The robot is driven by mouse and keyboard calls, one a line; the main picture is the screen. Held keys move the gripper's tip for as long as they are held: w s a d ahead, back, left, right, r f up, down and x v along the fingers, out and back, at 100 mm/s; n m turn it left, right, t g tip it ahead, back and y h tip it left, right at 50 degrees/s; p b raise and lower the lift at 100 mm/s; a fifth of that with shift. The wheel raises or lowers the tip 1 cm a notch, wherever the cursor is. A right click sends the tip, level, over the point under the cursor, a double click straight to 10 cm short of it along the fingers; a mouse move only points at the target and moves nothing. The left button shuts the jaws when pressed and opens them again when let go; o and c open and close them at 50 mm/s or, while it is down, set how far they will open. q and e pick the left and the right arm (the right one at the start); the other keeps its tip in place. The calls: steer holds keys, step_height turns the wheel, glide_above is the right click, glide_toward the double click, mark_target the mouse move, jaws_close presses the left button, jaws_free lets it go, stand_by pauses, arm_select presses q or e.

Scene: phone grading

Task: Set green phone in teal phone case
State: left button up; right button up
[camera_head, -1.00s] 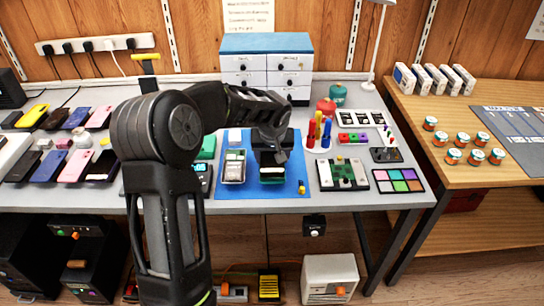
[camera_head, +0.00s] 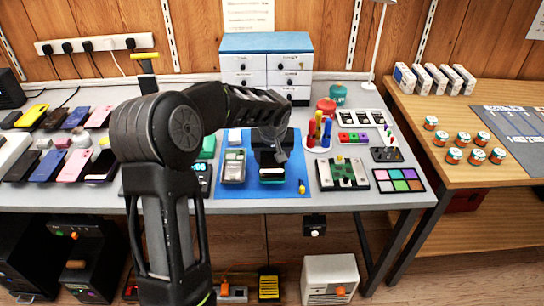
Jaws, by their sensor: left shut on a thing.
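My left gripper (camera_head: 280,151) reaches in from the left over the blue mat (camera_head: 231,190) and is shut on a dark-faced slab (camera_head: 264,157), which I take to be the green phone. The slab is over the right part of the mat, partly hidden by the fingers. Just below it is a small teal and pale piece (camera_head: 272,174), which may be the teal phone case. I cannot tell whether the two touch. My right gripper is not in view.
A grey tray (camera_head: 233,166) stands on the mat left of the slab. A green block (camera_head: 208,146) lies at the mat's left edge. Several phones lie at the far left. A green circuit board (camera_head: 342,174) and a colour swatch panel (camera_head: 399,180) lie to the right.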

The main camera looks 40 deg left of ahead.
arm_select(q)
steer(key=o, duration=1.6)
steer(key=shift+o, duration=0.5)
steer(key=shift+o, duration=0.9)
steer(key=shift+r, duration=0.65)
steer(key=shift+r+p, duration=0.1)
steer(key=shift+p, duration=0.2)
step_height(320, 180, up, 7)
steer(key=p, duration=0.4)
